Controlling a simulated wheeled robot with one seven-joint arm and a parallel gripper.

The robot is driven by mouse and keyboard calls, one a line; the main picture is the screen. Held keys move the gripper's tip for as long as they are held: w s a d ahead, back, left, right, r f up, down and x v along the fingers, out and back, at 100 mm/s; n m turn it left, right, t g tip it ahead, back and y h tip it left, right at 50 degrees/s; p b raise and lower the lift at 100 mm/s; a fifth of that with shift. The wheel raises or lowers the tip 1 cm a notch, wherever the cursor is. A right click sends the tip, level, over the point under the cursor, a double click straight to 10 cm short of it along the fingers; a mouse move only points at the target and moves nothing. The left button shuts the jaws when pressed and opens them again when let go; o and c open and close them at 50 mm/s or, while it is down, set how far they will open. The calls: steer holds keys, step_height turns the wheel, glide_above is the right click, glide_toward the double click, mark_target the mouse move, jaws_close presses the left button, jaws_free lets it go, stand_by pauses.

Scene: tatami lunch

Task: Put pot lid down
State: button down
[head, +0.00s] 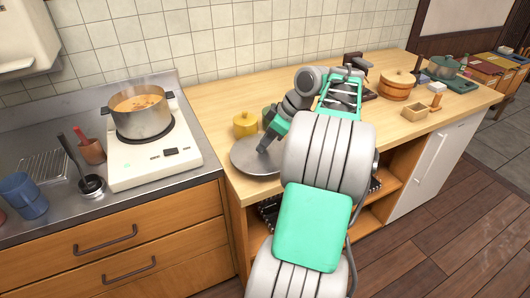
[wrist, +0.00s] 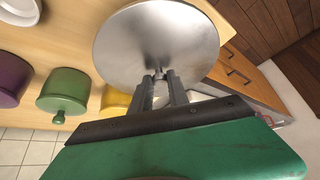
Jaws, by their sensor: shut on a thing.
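The pot lid (head: 247,158) is a round grey metal disc at the left end of the wooden counter, close to its front edge. It also shows in the wrist view (wrist: 150,38), where it fills the top middle. My gripper (head: 264,146) is shut on the lid's small knob, as the wrist view shows between the fingertips (wrist: 160,78). The lid looks roughly level, low over the counter or touching it; I cannot tell which. The pot (head: 140,115) of orange soup stands uncovered on the white cooker (head: 155,160).
A yellow lidded jar (head: 245,123) stands just behind the lid. A green jar (wrist: 64,93) and a purple jar (wrist: 10,80) are near it. The wooden counter (head: 222,103) has bare room behind and left of the yellow jar. A ladle (head: 90,180) stands by the cooker.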

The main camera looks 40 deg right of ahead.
mark_target(265, 151)
steer(key=shift+w+d+f+b, duration=0.1)
steer(key=shift+f+b, duration=0.2)
steer(key=shift+f, duration=0.7)
steer(key=shift+w+d+f+b, duration=0.1)
steer(key=shift+f+b, duration=0.2)
steer(key=shift+f, duration=0.65)
steer(key=c, duration=1.3)
jaws_free()
steer(key=shift+s, duration=0.1)
steer(key=shift+r, duration=0.1)
